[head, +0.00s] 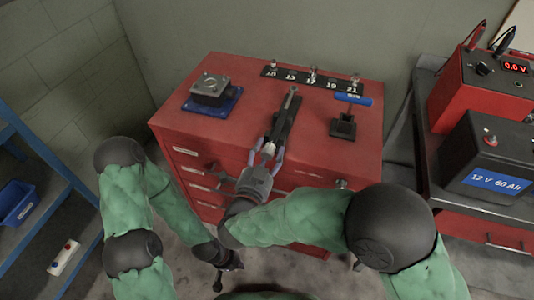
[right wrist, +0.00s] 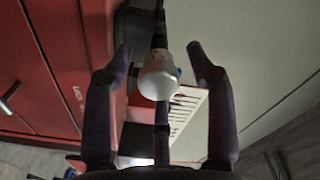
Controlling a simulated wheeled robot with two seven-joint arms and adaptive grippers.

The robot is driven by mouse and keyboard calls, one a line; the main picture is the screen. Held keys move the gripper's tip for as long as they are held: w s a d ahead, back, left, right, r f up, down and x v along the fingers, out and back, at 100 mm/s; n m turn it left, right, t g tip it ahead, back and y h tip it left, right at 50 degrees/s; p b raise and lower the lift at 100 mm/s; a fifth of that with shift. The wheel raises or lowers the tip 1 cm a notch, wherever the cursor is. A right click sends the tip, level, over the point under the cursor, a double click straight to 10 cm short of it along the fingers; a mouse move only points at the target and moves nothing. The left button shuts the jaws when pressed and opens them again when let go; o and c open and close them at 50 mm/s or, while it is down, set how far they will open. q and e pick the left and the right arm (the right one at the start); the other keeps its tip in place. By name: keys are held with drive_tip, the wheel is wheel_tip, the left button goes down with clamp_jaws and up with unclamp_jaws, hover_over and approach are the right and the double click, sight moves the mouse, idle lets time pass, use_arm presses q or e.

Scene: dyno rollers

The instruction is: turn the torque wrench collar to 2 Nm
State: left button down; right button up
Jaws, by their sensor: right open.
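The torque wrench (head: 290,102) lies along a dark holder on the red cabinet top, with its handle end towards me. Its pale rounded collar (right wrist: 157,77) is at that near end and also shows in the head view (head: 268,148). My right gripper (head: 265,157) is open at the cabinet's front edge, and its fingers (right wrist: 160,75) stand on either side of the collar with a visible gap in the right wrist view. No setting on the collar is readable. My left gripper (head: 225,265) hangs low in front of the cabinet, and its jaws are too dark to judge.
The red cabinet (head: 235,130) carries a dark block on a blue base (head: 212,92), a numbered socket rail (head: 311,78) and a black stand with a blue-handled tool (head: 345,122). A battery (head: 490,155) and red power supply (head: 480,92) stand right. A blue shelf (head: 50,165) is left.

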drive_tip(key=shift+s, duration=0.1)
drive_tip(key=v, duration=1.1)
drive_tip(key=shift+s+a, duration=0.2)
drive_tip(key=shift+s, duration=0.15)
